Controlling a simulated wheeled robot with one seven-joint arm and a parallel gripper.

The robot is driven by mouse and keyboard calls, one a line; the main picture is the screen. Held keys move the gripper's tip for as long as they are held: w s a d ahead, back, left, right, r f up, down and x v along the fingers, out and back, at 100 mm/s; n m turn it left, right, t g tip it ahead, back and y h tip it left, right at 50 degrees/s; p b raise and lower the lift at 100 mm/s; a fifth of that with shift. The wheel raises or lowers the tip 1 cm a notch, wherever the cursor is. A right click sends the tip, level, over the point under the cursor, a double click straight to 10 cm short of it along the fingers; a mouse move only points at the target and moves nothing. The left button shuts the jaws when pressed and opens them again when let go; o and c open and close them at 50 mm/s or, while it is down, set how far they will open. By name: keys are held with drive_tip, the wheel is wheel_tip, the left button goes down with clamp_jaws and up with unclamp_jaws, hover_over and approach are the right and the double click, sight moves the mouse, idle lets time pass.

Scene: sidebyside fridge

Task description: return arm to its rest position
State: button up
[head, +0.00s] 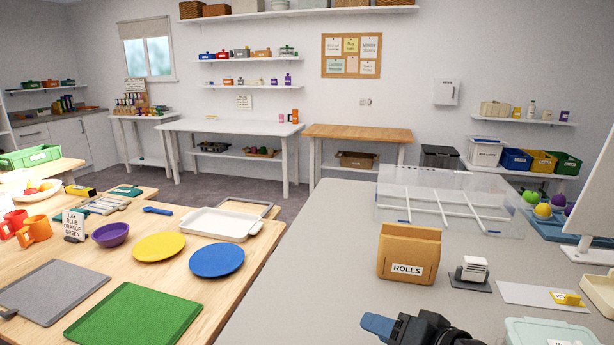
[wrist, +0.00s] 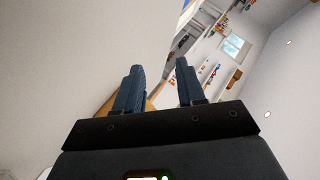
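My gripper (head: 382,325) shows at the bottom edge of the head view, low and to the right of centre. One blue finger points left there, with dark arm parts beside it. In the wrist view my gripper (wrist: 159,66) has its two dark blue fingers apart, with nothing held between them. The wrist picture is tilted, with the room's far wall and window at upper right. Most of my arm is out of view in the head view.
An orange ROLLS box (head: 409,252) stands on the grey counter (head: 310,265) behind my gripper. A lidded pale tub (head: 545,331) is to its right. A clear bin (head: 450,200) lies farther back. Left, a wooden table holds a blue plate (head: 217,260) and mats. Counter left of my gripper is clear.

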drive_tip(key=s+a+f+t, duration=0.1)
drive_tip(key=s, duration=0.2)
drive_tip(key=s+f+m+h, duration=0.1)
drive_tip(key=s, duration=0.2)
drive_tip(key=s+a+f+m+t+h, duration=0.1)
drive_tip(key=s+f, duration=0.1)
drive_tip(key=shift+s+a+t, duration=0.3)
drive_tip(key=shift+s+a, duration=0.05)
drive_tip(key=shift+s, duration=0.05)
drive_tip(key=s+d+f+m+h, duration=0.1)
drive_tip(key=s+d+f+h, duration=0.15)
drive_tip(key=s, duration=0.95)
drive_tip(key=s+d+r+n, duration=0.2)
drive_tip(key=s+d, duration=0.1)
drive_tip(key=s, duration=0.4)
drive_tip(key=s+d+r+n+t+h, duration=0.1)
drive_tip(key=s+d+r+n, duration=0.1)
drive_tip(key=s, duration=0.4)
drive_tip(key=s+d+r+n+h, duration=0.1)
drive_tip(key=s+d+r+n, duration=0.1)
drive_tip(key=s, duration=0.5)
drive_tip(key=shift+s+d+r+n+t, duration=0.3)
drive_tip(key=shift+d+r+t, duration=0.15)
drive_tip(key=shift+d, duration=0.5)
drive_tip(key=shift+h, duration=0.25)
